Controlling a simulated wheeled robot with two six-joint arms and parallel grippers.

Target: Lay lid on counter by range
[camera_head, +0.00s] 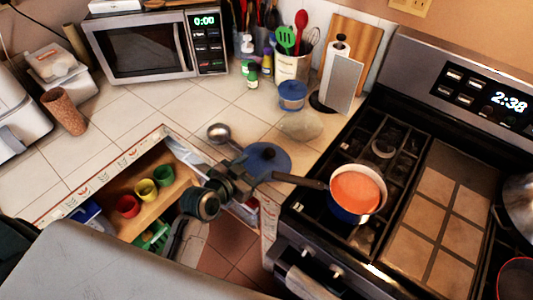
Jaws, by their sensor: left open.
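A round blue lid (270,155) with a small dark knob lies on the tiled counter, close to the left side of the range (300,205). My left gripper (256,177) is open at the lid's near left edge and covers part of it. I cannot tell whether the fingers touch the lid. A blue pan (345,213) with orange contents stands uncovered on the range's left front burner. Its dark handle points left toward my gripper. My right gripper is not in view.
An open drawer (130,188) below the counter holds red, yellow and green cups. A ladle (219,132) and a pale round object (302,126) lie near the lid. Behind are a blue-lidded container (292,96), a utensil crock (291,67) and a microwave (140,48). Counter left of the ladle is clear.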

